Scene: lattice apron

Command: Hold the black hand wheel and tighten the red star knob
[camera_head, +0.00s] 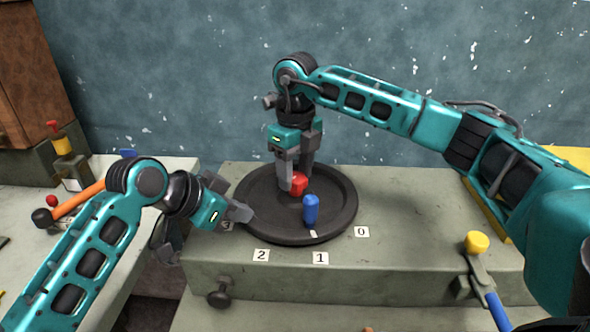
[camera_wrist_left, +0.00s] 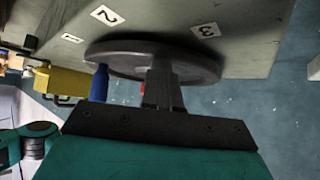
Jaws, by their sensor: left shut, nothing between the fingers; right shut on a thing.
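The black hand wheel (camera_head: 343,208) lies flat on top of a grey-green housing; a blue upright handle (camera_head: 310,210) stands on its front part. The wheel also shows in the left wrist view (camera_wrist_left: 205,66). The red star knob (camera_head: 299,184) is at the wheel's middle, partly hidden by my right gripper (camera_head: 292,186), which is shut on it from above. My left gripper (camera_head: 245,213) is shut and empty at the wheel's left rim. Its fingers overlap the rim in the left wrist view (camera_wrist_left: 163,88); I cannot tell whether they touch it.
White labels with 3, 2 (camera_head: 261,255), 1 (camera_head: 320,258) and 0 (camera_head: 362,232) lie around the wheel's front. A yellow-knobbed lever (camera_head: 476,243) stands at the right. An orange-handled tool (camera_head: 78,201) lies on the left bench. A dark knob (camera_head: 219,294) juts from the housing's front.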

